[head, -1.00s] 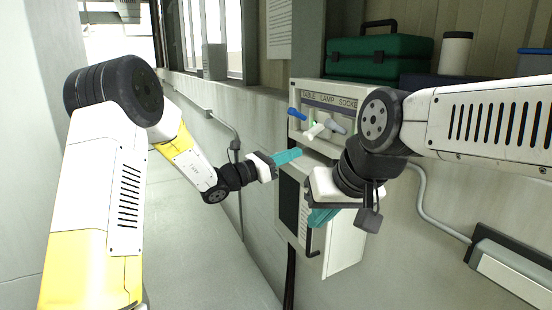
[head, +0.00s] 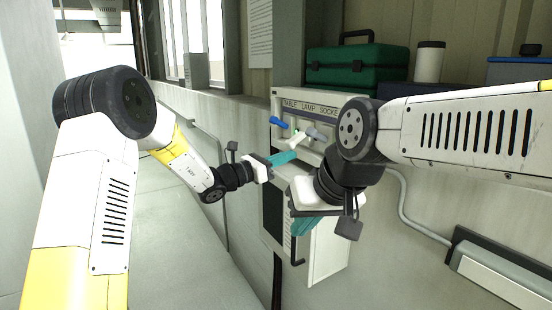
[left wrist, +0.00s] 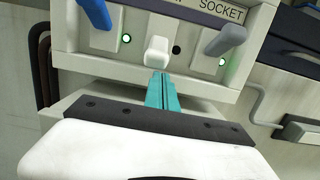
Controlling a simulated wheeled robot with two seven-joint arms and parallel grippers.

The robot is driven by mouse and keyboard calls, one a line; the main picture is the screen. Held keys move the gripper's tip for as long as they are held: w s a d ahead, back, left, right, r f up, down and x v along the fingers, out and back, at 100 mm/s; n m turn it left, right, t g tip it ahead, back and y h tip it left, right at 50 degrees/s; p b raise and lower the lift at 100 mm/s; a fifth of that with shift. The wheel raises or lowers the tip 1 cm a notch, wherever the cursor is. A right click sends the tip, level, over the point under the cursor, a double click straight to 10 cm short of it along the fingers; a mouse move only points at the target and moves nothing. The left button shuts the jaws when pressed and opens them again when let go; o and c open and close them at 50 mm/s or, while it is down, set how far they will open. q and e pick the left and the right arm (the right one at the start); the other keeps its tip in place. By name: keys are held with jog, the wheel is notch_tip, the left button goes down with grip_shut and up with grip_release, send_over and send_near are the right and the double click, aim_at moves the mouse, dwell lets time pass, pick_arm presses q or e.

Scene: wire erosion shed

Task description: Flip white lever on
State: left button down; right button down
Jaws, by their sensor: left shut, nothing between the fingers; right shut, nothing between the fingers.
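The control box (head: 281,100), labelled TABLE, LAMP and SOCKET, is on the wall. Its white lever (head: 297,138) sits between the blue lever (head: 279,122) and the grey lever (head: 317,134). In the left wrist view the white lever (left wrist: 157,50) points out toward the camera, with a dark indicator (left wrist: 176,49) at its right. My left gripper (head: 295,155) is shut and empty, its teal fingertips just below the white lever; whether they touch it I cannot tell. My right gripper (head: 303,226) is shut and empty, lower down in front of the lower cabinet.
Green lights show beside the blue lever (left wrist: 96,14) and the grey lever (left wrist: 226,38). A green toolbox (head: 356,66) and a white cup with dark lid (head: 429,63) stand on the ledge. A conduit (head: 408,210) runs along the wall at right.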

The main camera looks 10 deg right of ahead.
aim_at(290, 148)
pick_arm(q)
jog(key=shift+a+r+y, duration=0.15)
jog(key=shift+r+y, duration=0.1)
jog(key=shift+y, duration=0.05)
jog(key=shift+s+a+r+g+y, duration=0.15)
jog(key=shift+a+r+g+y, duration=0.15)
jog(key=shift+r+y, duration=0.3)
jog(key=shift+s+a+r+g+y, duration=0.1)
jog(key=shift+a+r+g+y, duration=0.2)
jog(key=shift+r+y, duration=0.3)
jog(key=r+y, duration=0.1)
jog(key=r+g+y, duration=0.1)
jog(key=y, duration=0.1)
jog(key=shift+s+a+r, duration=0.1)
jog(key=shift+a+r, duration=0.1)
jog(key=shift+r, duration=0.05)
jog(key=shift+y, duration=0.3)
jog(key=shift+a+f, duration=0.1)
jog(key=shift+r, duration=0.8)
